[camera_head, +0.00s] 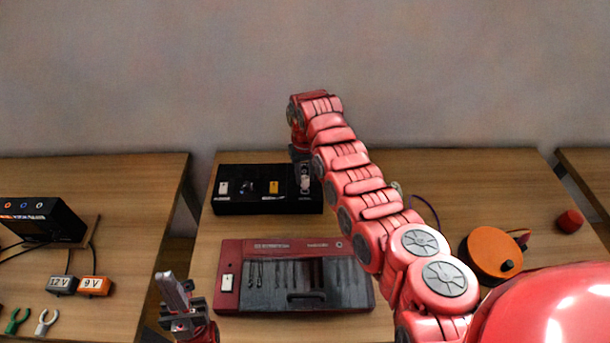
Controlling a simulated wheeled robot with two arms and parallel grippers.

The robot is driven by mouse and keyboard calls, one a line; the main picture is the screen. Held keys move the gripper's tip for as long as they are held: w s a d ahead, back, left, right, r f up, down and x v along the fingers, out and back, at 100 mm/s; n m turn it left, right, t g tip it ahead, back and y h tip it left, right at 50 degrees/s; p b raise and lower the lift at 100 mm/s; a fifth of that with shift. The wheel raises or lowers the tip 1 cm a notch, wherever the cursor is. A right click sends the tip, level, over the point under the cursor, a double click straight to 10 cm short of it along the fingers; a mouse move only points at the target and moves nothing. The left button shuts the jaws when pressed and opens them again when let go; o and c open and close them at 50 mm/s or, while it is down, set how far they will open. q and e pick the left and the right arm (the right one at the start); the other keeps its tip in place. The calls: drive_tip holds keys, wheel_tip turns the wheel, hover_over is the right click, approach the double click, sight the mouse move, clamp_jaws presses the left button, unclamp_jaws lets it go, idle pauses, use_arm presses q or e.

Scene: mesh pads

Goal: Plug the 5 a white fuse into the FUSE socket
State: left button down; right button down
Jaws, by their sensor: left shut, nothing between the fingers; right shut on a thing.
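A black box (262,204) stands at the back of the middle table, with a row of small fittings on its top; the lettering on it is too small to read, so I cannot tell which is the FUSE socket. My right gripper (304,179) points down at the right end of this box, shut on a small pale piece that looks like the white fuse. The fingers mostly hide it, and I cannot tell whether it touches the box. My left gripper (173,290) is shut and empty, left of the red case.
A red case (232,248) with a dark panel and handle lies in front of the black box. An orange round container (490,254) and a red cylinder (569,221) stand at the right. The left table holds 12 V (62,285) and 9 V (95,286) blocks.

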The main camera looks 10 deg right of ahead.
idle(0.5)
drive_tip(key=shift+f+b, duration=0.15)
drive_tip(key=shift+b, duration=0.15)
drive_tip(key=shift+f, duration=0.35)
drive_tip(key=shift+f+b, duration=0.75)
drive_tip(key=shift+f, duration=0.15)
drive_tip(key=c, duration=0.5)
unclamp_jaws()
